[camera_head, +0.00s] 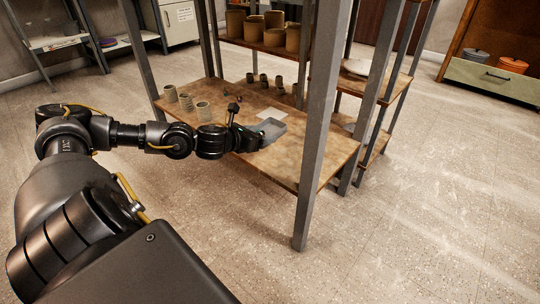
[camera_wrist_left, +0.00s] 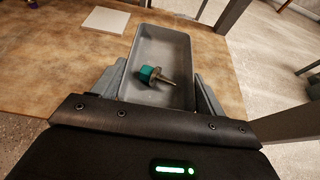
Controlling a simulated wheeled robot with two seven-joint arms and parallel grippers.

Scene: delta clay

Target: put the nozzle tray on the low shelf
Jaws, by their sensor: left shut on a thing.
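The nozzle tray is a grey rectangular tray (camera_wrist_left: 182,38) with a teal-and-metal nozzle (camera_wrist_left: 151,74) lying in it. In the head view the tray (camera_head: 277,127) is over the wooden low shelf (camera_head: 315,150) of a metal-framed rack. My left gripper (camera_wrist_left: 160,97) is shut on the tray's near end, with a finger on each side. In the head view the left gripper (camera_head: 250,140) reaches in above the shelf from its front edge. I cannot tell whether the tray's underside touches the shelf. My right gripper is not in view.
A white sheet (camera_head: 272,114) lies on the shelf behind the tray. Several ribbed cups (camera_head: 203,111) stand at the shelf's left, and small dark cups (camera_head: 264,80) at the back. A grey post (camera_head: 320,120) rises at the front right. Bare wood lies right of the tray.

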